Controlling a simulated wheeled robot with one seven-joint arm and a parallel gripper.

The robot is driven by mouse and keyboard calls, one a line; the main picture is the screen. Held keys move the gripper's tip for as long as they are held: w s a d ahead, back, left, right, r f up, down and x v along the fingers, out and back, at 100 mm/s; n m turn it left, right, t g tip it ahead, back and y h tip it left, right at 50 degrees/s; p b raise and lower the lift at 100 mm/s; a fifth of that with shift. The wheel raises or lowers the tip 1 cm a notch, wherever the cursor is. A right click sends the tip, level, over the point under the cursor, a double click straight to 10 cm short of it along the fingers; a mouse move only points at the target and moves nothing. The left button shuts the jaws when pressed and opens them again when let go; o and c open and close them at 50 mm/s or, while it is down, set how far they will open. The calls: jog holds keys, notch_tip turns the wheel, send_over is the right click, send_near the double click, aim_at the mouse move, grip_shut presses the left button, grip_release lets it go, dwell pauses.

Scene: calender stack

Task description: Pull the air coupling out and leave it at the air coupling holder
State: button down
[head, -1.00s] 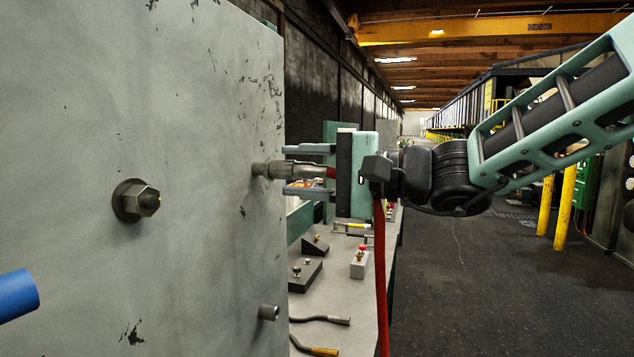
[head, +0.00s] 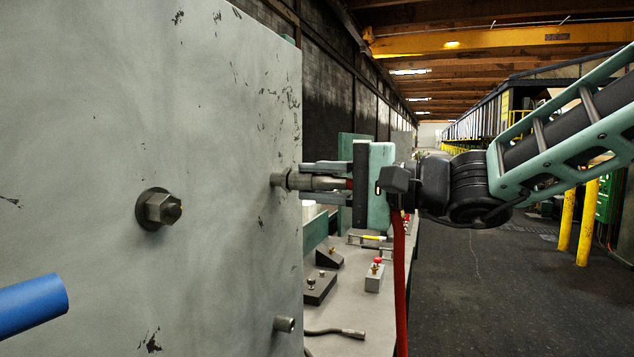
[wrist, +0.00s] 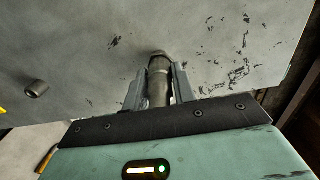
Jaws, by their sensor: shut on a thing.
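The air coupling (head: 325,183) is a grey metal cylinder with a red hose (head: 400,285) hanging from its rear. It sits level against a fitting (head: 279,180) near the right edge of the grey panel. My gripper (head: 306,182) has its fingers on both sides of the coupling, shut on it. In the wrist view the coupling (wrist: 158,88) runs between the two fingers up to the panel. Whether it is still joined to the fitting inside cannot be told. I cannot identify the air coupling holder for certain.
The panel (head: 215,130) carries a large hex bolt (head: 160,209), a short stub (head: 284,323) and a blue cylinder (head: 30,305). Behind it, a bench (head: 350,315) bears small boxes, one with a red knob (head: 377,262), and a cable. The floor at right is open.

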aim_at(348, 183)
jog(key=shift+d, duration=0.1)
jog(key=shift+b+v, duration=1.1)
jog(key=shift+v, duration=0.9)
jog(key=shift+w, duration=0.1)
jog(key=w+d+f+m+t+h+b, duration=0.1)
jog(key=w+d+f+t, duration=0.15)
jog(key=d+f, duration=0.55)
jog(key=w+d+f+m+t+h+b, duration=0.1)
jog(key=w+d+f, duration=0.25)
jog(key=f, duration=0.95)
jog(key=w+d+f+m+t+h+b, duration=0.15)
jog(key=w+d+f, duration=0.3)
jog(key=f, duration=0.55)
jog(key=s+d+f+m+t+h, duration=0.2)
jog(key=s+d+f+m+h, duration=0.1)
jog(key=f, duration=0.6)
jog(key=s+d+f+m+t+h+b, duration=0.1)
jog(key=s+d+f+m+h, duration=0.3)
jog(key=f, duration=0.6)
jog(key=s+d+f+m+t+h, duration=0.3)
jog(key=s+d+f+h, duration=0.3)
jog(key=f, duration=0.4)
jog(key=shift+s+d+m+t+b, duration=0.25)
jog(key=shift+d+m+t+b, duration=0.1)
jog(key=shift+d+t, duration=0.05)
